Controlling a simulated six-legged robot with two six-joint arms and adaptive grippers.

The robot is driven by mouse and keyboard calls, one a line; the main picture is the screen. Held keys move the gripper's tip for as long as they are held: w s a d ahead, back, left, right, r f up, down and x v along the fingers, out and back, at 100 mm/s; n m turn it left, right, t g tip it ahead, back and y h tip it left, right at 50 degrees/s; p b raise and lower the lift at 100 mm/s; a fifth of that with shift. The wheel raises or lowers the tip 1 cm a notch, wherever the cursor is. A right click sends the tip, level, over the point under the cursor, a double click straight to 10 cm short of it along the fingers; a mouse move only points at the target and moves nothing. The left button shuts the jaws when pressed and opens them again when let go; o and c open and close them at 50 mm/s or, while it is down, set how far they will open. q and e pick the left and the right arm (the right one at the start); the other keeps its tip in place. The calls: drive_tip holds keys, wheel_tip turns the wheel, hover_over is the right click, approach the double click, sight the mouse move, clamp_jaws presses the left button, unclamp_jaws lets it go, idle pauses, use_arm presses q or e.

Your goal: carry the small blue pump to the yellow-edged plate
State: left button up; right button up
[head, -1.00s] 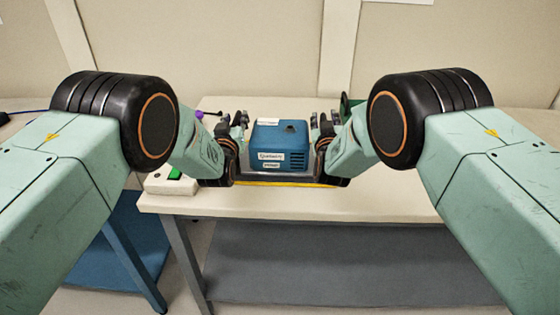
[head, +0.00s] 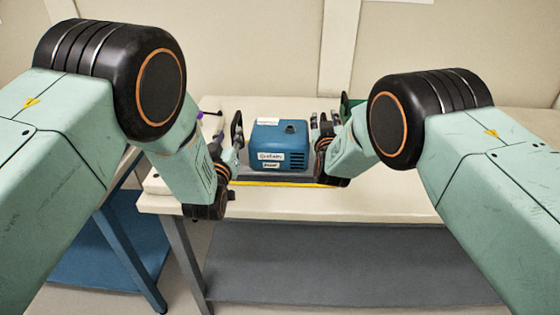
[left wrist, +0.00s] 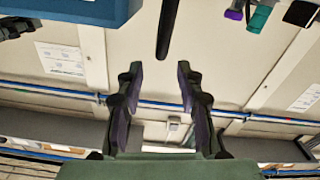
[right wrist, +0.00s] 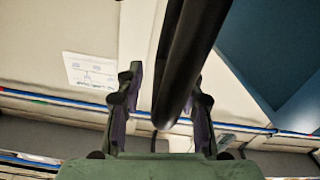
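The small blue pump (head: 280,148) stands upright in a grey tray-like base on the table. A yellow edge of the plate (head: 275,184) runs along the front below it; the exact contact is hidden. My left gripper (head: 226,152) is open and empty, left of the pump, near a dark bar (head: 237,125). In the left wrist view the bar (left wrist: 167,28) lies ahead of the parted fingers, and the pump (left wrist: 75,10) shows at top left. My right gripper (head: 320,124) is at the pump's right side. In the right wrist view its fingers are parted around a black bar (right wrist: 178,60).
The pale table (head: 400,190) is clear to the right. A green item (head: 350,103) stands behind my right gripper. Small purple and dark items (head: 208,113) lie at the back left. A blue surface (head: 110,245) is lower left, under the table's level.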

drive_tip(key=shift+s+r, duration=0.1)
use_arm(q)
drive_tip(key=s, duration=0.3)
drive_tip(key=shift+s+a, duration=0.15)
use_arm(e)
drive_tip(key=s, duration=1.2)
drive_tip(key=shift+a, duration=0.45)
